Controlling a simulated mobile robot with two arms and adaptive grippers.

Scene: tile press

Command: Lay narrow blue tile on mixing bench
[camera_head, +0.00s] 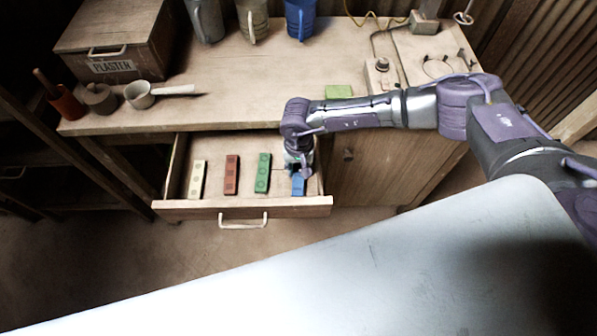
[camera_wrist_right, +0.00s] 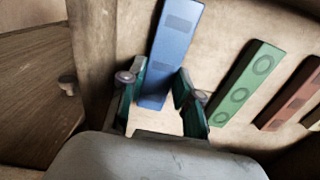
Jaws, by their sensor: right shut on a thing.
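The narrow blue tile (camera_head: 298,184) is in the open drawer (camera_head: 240,208) below the mixing bench (camera_head: 245,85), at the drawer's right end. My right gripper (camera_head: 299,174) reaches down into the drawer over it. In the right wrist view the blue tile (camera_wrist_right: 170,50) runs between the two fingers of my right gripper (camera_wrist_right: 160,84), which is shut on it. Whether the tile is clear of the drawer floor I cannot tell. The bench top has a wide bare area. My left gripper is not in view.
Green (camera_head: 263,173), red (camera_head: 232,175) and cream (camera_head: 197,179) tiles lie left of the blue one in the drawer. A green block (camera_head: 338,91) lies on the bench near my right arm. A ladle (camera_head: 140,95), plaster box (camera_head: 110,50) and jugs stand at the bench's left and back.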

